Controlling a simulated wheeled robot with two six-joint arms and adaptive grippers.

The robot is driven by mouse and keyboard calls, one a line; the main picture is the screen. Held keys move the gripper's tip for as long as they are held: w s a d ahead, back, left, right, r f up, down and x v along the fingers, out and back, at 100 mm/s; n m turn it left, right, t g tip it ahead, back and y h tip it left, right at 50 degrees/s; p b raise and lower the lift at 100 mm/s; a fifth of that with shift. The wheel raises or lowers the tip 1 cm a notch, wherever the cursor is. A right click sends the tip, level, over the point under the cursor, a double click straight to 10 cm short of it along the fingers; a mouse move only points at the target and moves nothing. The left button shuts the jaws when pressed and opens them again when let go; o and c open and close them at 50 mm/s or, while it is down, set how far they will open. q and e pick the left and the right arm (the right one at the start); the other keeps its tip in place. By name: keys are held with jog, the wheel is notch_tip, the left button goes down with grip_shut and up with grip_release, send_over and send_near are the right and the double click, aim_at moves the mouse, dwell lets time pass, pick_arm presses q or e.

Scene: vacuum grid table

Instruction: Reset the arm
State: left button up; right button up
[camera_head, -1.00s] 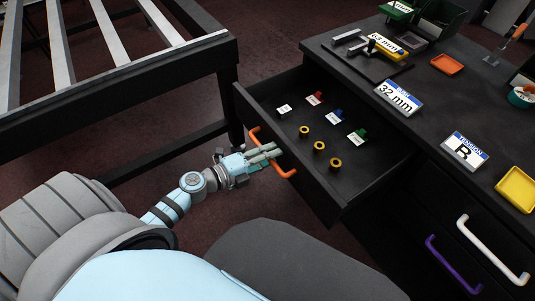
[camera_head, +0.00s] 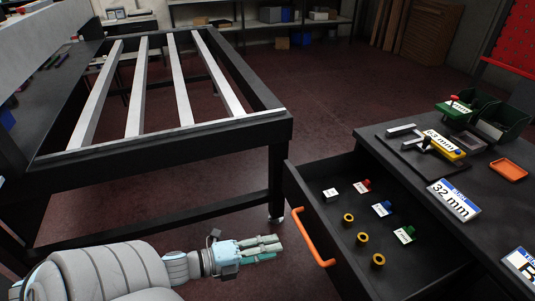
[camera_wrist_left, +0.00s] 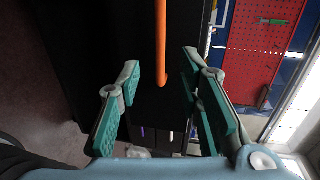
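My left gripper (camera_head: 268,249) is just left of the open drawer's orange handle (camera_head: 313,238) in the head view. In the left wrist view the fingers (camera_wrist_left: 168,88) are spread apart with nothing between them. The orange handle (camera_wrist_left: 160,42) shows ahead, apart from the fingers, against the dark drawer front. The black drawer (camera_head: 335,225) stands pulled out from the cabinet. It holds small labelled pieces in white, red, blue and green, plus three brass-coloured rings. My right arm and gripper are not visible.
A dark frame table (camera_head: 160,147) with pale slats stands at the left. The cabinet top (camera_head: 435,180) at the right carries a yellow caliper-like tool, an orange tray (camera_head: 509,170), green bins and a "32 mm" sign (camera_head: 453,200). Floor shows clear between frame table and drawer.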

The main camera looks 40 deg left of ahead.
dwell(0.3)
pick_arm(q)
jog(key=s+a+f+n+g+y, duration=0.2)
jog(key=s+a+f+n+y, duration=0.25)
jog(key=a+f+n, duration=0.5)
jog(key=s+a+f+n+g+y+p, duration=0.1)
jog(key=s+a+f+n+g+y, duration=0.15)
jog(key=s+f, duration=0.4)
jog(key=s+a+f+n+g+y, duration=0.25)
jog(key=s+a+f+n, duration=0.2)
jog(key=f, duration=0.35)
jog(key=s+d+f+n+g+p, duration=0.1)
jog(key=s+d+f+n+g, duration=0.55)
jog(key=s, duration=0.65)
jog(key=d+f+h, duration=0.1)
jog(key=d+f, duration=0.1)
jog(key=d, duration=0.4)
jog(key=w+d+f+h, duration=0.1)
jog(key=d+f, duration=0.1)
jog(key=d, duration=0.4)
jog(key=shift+w+f+t+p, duration=0.25)
jog(key=shift+f+t+p, duration=0.05)
jog(key=shift+f+t, duration=0.1)
